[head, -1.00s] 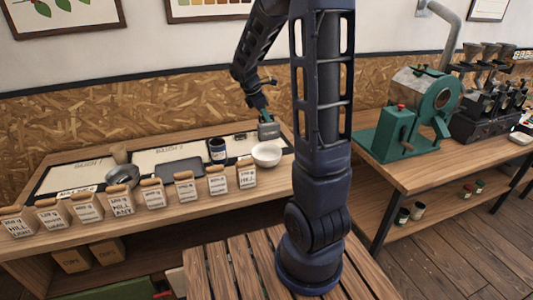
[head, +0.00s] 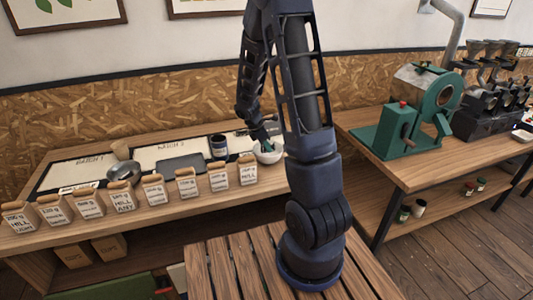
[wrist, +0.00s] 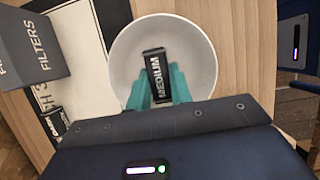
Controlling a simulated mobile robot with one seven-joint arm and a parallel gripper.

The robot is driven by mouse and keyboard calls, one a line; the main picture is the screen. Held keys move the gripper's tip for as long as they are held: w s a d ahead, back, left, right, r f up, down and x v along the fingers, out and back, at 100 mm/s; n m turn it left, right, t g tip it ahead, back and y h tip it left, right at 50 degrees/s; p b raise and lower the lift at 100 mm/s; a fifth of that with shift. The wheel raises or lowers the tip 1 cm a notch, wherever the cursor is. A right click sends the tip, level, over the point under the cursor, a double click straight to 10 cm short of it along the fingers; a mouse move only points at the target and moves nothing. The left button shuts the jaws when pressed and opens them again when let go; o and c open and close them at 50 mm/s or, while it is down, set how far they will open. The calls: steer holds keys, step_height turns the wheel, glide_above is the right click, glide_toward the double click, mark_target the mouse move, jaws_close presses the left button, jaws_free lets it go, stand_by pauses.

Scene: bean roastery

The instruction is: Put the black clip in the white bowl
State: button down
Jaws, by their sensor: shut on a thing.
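The black clip (wrist: 155,66), lettered MEDIUM, is between the teal fingers of my gripper (wrist: 158,85) in the wrist view. My gripper is shut on it. The white bowl (wrist: 203,58) lies directly behind and below the clip in that view, its rim around the clip and fingertips. I cannot tell whether the clip touches the bowl's bottom. In the head view the bowl (head: 268,157) stands near the right end of the bench, with my gripper (head: 266,147) at its opening. The clip is too small to make out there.
A grey box lettered FILTERS (wrist: 32,45) stands left of the bowl. A small dark labelled item (wrist: 53,122) lies nearby. A dark cup (head: 219,146) and a row of labelled bags (head: 187,182) stand left of the bowl. A green roaster (head: 408,118) stands on the right table.

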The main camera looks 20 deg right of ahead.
steer(key=shift+f, duration=1.9)
steer(key=shift+f, duration=0.1)
steer(key=c, duration=1.3)
jaws_free()
steer(key=shift+o, duration=0.2)
steer(key=v, duration=1.2)
steer(key=s+d+r+m+t+y, duration=0.2)
steer(key=s+r+m, duration=0.8)
steer(key=r, duration=0.4)
steer(key=s+r+m+t+y, duration=0.1)
steer(key=s+r+m, duration=0.2)
steer(key=s, duration=0.4)
steer(key=s+r+m+t+y, duration=0.1)
steer(key=s+r+m, duration=0.3)
steer(key=s, duration=0.4)
steer(key=shift+s+a+m+t, duration=0.3)
steer(key=shift+a+m, duration=0.15)
steer(key=shift+m, duration=0.05)
